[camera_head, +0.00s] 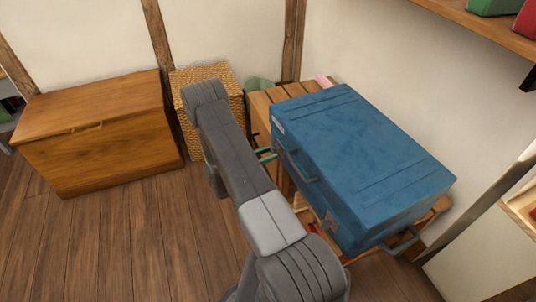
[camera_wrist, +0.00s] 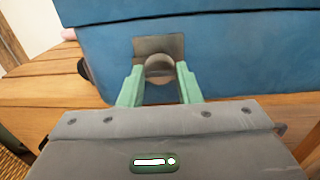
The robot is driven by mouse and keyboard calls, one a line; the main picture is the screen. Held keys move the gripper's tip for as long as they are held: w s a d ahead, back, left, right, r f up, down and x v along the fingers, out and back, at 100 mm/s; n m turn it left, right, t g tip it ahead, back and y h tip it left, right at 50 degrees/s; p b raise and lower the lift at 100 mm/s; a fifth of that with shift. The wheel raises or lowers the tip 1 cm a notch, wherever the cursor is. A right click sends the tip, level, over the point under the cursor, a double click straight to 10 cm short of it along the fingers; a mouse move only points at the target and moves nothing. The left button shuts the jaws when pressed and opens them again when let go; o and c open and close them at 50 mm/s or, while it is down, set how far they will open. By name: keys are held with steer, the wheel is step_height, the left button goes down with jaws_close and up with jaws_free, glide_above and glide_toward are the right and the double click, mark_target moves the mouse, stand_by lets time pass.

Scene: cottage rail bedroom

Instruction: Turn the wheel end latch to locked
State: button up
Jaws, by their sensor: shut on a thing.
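A blue suitcase (camera_head: 355,150) lies flat on a slatted wooden bench (camera_head: 258,103). Its side fills the top of the wrist view (camera_wrist: 235,60). There, a grey metal latch plate (camera_wrist: 147,44) with a rounded knob (camera_wrist: 159,65) is set in that side. My gripper (camera_wrist: 158,84) has its two green fingers on either side of the knob, shut on it.
A wooden chest (camera_head: 100,135) and a wicker basket (camera_head: 207,72) stand to the left of the bench. A dark handle (camera_head: 300,168) is on the suitcase's long side, and another handle (camera_head: 402,243) sticks out at its near right end. Open wooden floor (camera_head: 110,240) lies at lower left.

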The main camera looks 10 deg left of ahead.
steer(key=shift+f+m+b, duration=0.15)
steer(key=shift+m+b, duration=0.15)
steer(key=shift+b, duration=0.1)
steer(key=m+b, duration=1.7)
steer(key=b, duration=0.5)
steer(key=shift+b, duration=0.35)
steer(key=shift+r+m, duration=0.2)
steer(key=shift+m, duration=0.1)
steer(key=o, duration=0.9)
steer(key=shift+o, duration=0.2)
steer(key=shift+a, duration=0.15)
